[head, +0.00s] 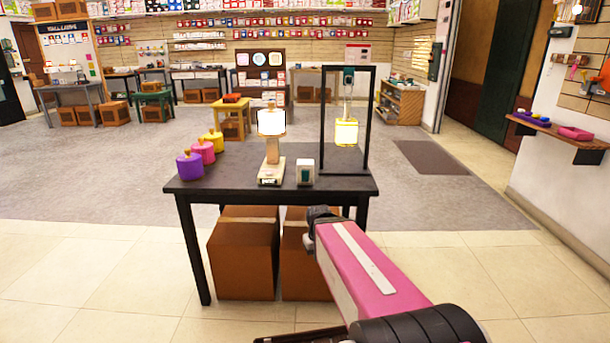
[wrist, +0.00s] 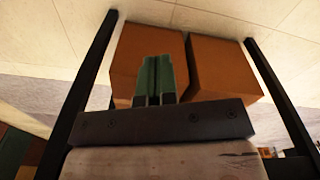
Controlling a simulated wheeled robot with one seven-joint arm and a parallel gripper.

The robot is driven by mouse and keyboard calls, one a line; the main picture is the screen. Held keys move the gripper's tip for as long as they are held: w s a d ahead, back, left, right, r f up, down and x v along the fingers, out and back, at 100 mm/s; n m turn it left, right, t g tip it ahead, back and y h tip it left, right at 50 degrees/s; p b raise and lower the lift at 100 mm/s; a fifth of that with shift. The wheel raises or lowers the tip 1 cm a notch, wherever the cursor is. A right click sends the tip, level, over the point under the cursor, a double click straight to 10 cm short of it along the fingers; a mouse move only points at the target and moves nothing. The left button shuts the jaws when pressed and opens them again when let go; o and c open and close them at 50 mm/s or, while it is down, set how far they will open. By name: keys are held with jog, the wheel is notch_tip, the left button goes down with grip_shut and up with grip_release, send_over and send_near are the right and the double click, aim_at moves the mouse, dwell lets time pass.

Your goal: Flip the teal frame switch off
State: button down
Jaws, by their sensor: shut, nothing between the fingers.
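A black upright frame (head: 323,115) stands at the right end of the dark table. A small switch with a teal face (head: 349,79) is at its top bar; it is too small to tell its position. A lit lamp (head: 346,132) hangs below it. My gripper (wrist: 158,62) shows in the wrist view as two green fingers shut together, empty, with the boxes under the table behind them. No switch shows in that view. In the head view my pink arm reaches toward the table's front right; the fingers cannot be made out there.
The dark table (head: 225,187) also holds a lit table lamp (head: 271,122), a small white box with a dark green face (head: 305,172), and purple (head: 189,166), pink and yellow pots. Brown boxes (head: 243,255) fill the space beneath.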

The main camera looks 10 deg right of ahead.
aim_at(305, 173)
jog(key=w+r+n+t, duration=0.1)
jog(key=w+r+n, duration=0.3)
jog(key=r, duration=0.6)
jog(key=w+a+r+n+t, duration=0.1)
jog(key=w+r+n, duration=0.4)
jog(key=r, duration=0.5)
jog(key=w+a+r+n+t, duration=0.1)
jog(key=w+r+n, duration=0.3)
jog(key=r, duration=0.6)
jog(key=shift+w+a+r+n+t+h, duration=0.15)
jog(key=shift+w+r+n+t+h, duration=0.2)
jog(key=shift+w+t, duration=0.4)
jog(key=shift+f, duration=0.15)
jog(key=x, duration=0.3)
jog(key=w+x, duration=0.1)
jog(key=x, duration=0.3)
jog(key=w+r+x, duration=0.1)
jog(key=x, duration=0.2)
jog(key=shift+w+d+f, duration=0.25)
jog(key=shift+w+f, duration=0.05)
jog(key=shift+w+d+r, duration=0.1)
jog(key=shift+w+d, duration=0.05)
jog(key=shift+w, duration=0.4)
